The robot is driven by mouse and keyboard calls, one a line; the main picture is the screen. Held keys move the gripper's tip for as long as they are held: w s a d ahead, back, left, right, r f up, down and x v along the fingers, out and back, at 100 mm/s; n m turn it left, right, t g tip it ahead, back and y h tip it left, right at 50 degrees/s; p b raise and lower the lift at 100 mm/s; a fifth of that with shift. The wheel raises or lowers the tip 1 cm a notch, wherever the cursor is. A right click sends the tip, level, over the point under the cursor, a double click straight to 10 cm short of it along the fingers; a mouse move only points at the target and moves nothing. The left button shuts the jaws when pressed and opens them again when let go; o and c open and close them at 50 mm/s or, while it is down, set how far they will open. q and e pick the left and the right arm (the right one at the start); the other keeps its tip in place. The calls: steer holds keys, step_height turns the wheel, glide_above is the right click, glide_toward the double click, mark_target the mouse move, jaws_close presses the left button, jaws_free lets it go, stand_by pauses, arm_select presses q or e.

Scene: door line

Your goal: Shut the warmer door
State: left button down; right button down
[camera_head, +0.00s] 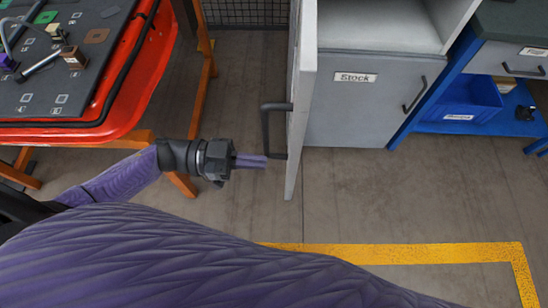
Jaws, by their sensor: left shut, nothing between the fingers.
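The warmer door (300,85) is a light grey panel seen nearly edge-on, swung out from a grey cabinet toward me. Its black bar handle (266,130) is on the left face of the door. My left gripper (266,161) is shut and empty, with its purple fingertips pointing right, close to the lower end of the handle. I cannot tell whether the fingertips touch the handle. My right gripper is not in view.
A grey cabinet (364,110) labelled "Stock" stands right of the door. A blue bench with a blue bin (470,104) is further right. An orange-framed table with a red tray (150,75) stands at left. Yellow tape (420,254) marks the open floor.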

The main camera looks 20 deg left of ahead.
arm_select(q)
steer(key=shift+x, duration=1.85)
